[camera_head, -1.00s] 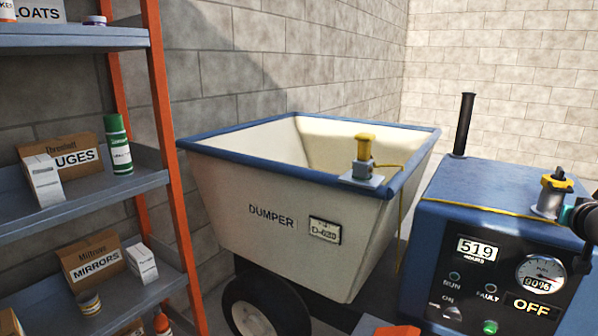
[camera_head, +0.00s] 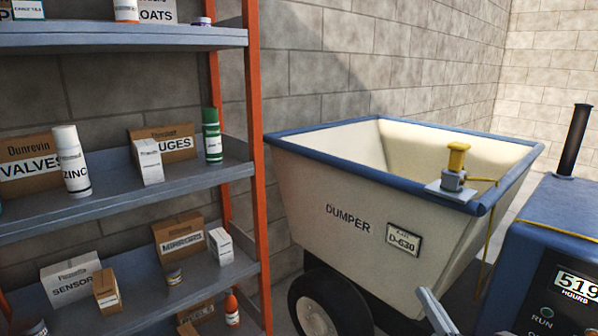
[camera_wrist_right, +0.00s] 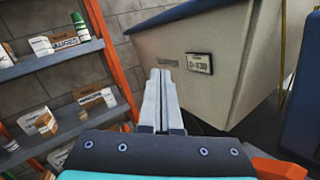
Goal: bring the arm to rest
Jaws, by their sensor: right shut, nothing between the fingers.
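My right gripper (camera_wrist_right: 160,75) is shut and empty, its two pale fingers side by side in the right wrist view. Part of it shows as a grey piece (camera_head: 436,312) at the bottom edge of the head view, in front of the dumper's lower right. The rest of that arm is out of frame in the head view. In the right wrist view the fingertips appear against the lower left of the dumper (camera_wrist_right: 222,90), with no visible contact. My left gripper is not in view.
The cream dumper (camera_head: 345,250) has a blue rim, a black wheel (camera_head: 318,308) and a yellow-topped fitting (camera_head: 456,160). A blue machine (camera_head: 560,220) with a dark pipe stands right. Shelves (camera_head: 120,205) with orange posts hold several boxes and bottles at left.

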